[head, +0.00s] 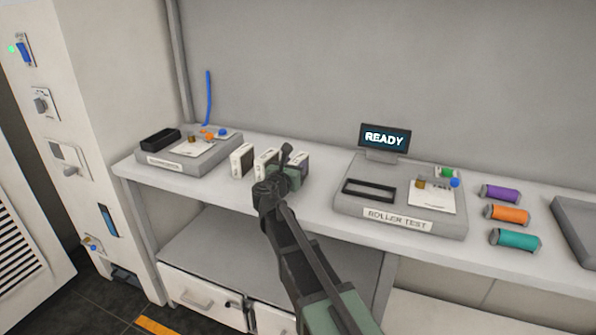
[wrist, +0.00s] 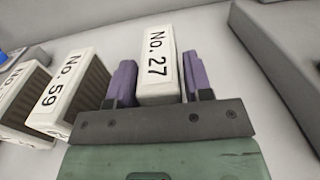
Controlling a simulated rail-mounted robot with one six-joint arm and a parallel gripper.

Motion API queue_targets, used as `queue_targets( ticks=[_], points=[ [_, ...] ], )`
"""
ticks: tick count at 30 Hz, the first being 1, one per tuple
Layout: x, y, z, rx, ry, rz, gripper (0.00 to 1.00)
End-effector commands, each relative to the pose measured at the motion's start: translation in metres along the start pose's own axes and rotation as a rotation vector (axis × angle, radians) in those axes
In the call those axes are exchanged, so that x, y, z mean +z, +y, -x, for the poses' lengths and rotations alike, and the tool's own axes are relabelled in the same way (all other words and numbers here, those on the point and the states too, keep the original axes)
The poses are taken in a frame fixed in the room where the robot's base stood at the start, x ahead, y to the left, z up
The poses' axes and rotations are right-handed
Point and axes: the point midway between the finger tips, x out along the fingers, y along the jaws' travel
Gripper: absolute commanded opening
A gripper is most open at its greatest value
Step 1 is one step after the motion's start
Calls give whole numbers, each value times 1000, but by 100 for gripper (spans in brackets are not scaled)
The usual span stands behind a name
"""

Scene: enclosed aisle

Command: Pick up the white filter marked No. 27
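The white filter marked No. 27 (wrist: 158,62) stands on the bench between the two purple fingers of my gripper (wrist: 160,74) in the wrist view. A finger is on either side of it, with what look like narrow gaps, so the gripper appears open around it. In the head view my gripper (head: 288,172) is low over the bench and partly hides the filters there. A filter marked No. 59 (wrist: 66,84) stands just left of my left finger, apart from it. Another filter (wrist: 20,88) is further left, its number cut off.
The roller test unit (head: 398,228) with a READY screen (head: 384,140) stands right of my gripper. Another device (head: 190,155) is on the left. Purple, orange and teal rollers (head: 506,213) lie further right. A grey wall is behind the bench.

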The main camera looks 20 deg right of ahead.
Motion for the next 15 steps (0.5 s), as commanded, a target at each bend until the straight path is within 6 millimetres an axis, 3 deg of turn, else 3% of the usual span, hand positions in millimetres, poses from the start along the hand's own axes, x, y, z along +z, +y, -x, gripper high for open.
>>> queue_targets(
  ticks=[1,7,15],
  points=[
    [0,0,0,0,0,0,38],
    [0,0,0,0,0,0,10],
    [2,0,0,0,0,0,10]
  ],
)
